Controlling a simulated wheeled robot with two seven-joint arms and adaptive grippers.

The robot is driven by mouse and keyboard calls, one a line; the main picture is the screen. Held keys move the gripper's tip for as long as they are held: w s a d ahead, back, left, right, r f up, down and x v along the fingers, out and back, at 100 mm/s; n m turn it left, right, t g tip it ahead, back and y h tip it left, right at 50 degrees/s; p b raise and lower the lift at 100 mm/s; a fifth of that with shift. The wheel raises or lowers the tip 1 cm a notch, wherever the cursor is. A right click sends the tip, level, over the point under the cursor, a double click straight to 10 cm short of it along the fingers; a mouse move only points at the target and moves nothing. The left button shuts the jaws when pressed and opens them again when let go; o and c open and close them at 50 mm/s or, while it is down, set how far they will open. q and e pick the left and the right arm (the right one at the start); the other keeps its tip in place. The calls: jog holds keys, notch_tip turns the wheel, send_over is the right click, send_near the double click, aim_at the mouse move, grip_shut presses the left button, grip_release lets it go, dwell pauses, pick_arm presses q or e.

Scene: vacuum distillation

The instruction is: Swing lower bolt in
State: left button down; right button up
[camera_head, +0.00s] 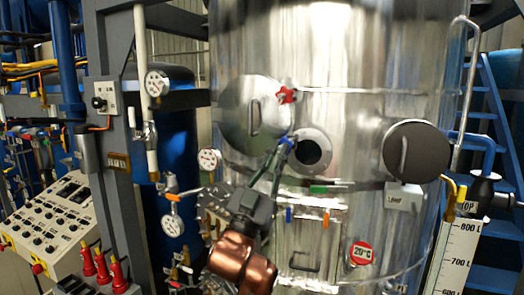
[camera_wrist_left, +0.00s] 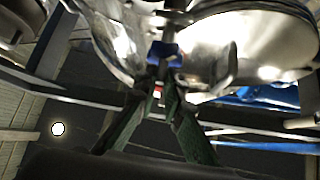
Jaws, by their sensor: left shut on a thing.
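The lower bolt has a blue knob (camera_head: 287,141) beside the round port (camera_head: 311,151) on the shiny tank. My left gripper (camera_head: 283,148) reaches up from below, with its fingertips at this knob. It is shut on the bolt. In the left wrist view, the green fingers (camera_wrist_left: 160,98) close in just below the blue knob (camera_wrist_left: 163,53); the bolt's shaft is mostly hidden between them. The upper bolt's red knob (camera_head: 287,95) stands above. The round metal cover (camera_head: 249,108) is left of the port, which shows a dark opening. My right gripper is not in view.
A second round dark cover (camera_head: 416,151) with a handle is on the tank's right. Gauges (camera_head: 209,159) and pipework are close on the left. A control panel (camera_head: 52,222) stands at lower left. A red 20°C dial (camera_head: 360,254) is low on the tank.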

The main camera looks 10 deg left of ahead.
pick_arm(q)
jog(key=shift+a, duration=0.15)
jog(key=shift+r, duration=0.1)
jog(key=c, duration=2)
grip_release()
jog(key=shift+w, duration=0.2)
jog(key=shift+s, duration=0.1)
jog(key=v, duration=1.2)
